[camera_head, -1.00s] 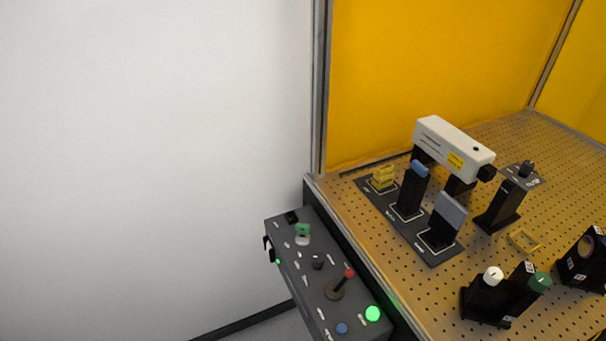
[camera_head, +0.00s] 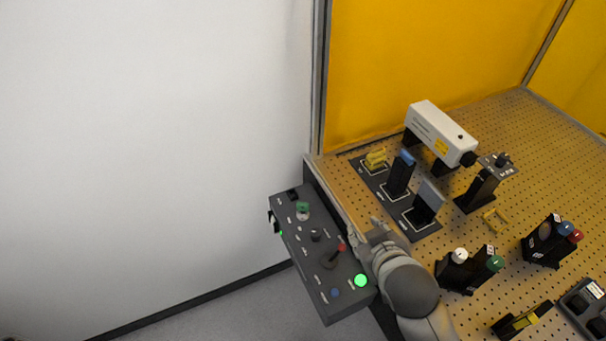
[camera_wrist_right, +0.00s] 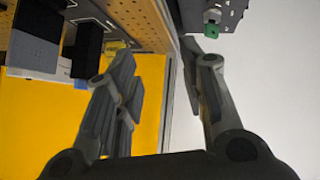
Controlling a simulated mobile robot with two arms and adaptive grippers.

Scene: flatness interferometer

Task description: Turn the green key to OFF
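The green key (camera_head: 302,207) stands on the dark control panel (camera_head: 328,298), near its far end, on a pale round base. My right gripper (camera_head: 374,230) is at the right edge of the panel, apart from the key and to its right. In the right wrist view, the gripper (camera_wrist_right: 164,62) is open with nothing between its fingers. The green key (camera_wrist_right: 211,31) shows there beyond the tip of the right-hand finger. The lettering around the key is too small to read. My left gripper is not in view.
The panel also carries a red-tipped lever (camera_head: 341,248), a black knob (camera_head: 315,235), a lit green button (camera_head: 361,281) and a blue button (camera_head: 335,293). The perforated table (camera_head: 340,180) on the right holds optics mounts and a white laser housing (camera_head: 440,130).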

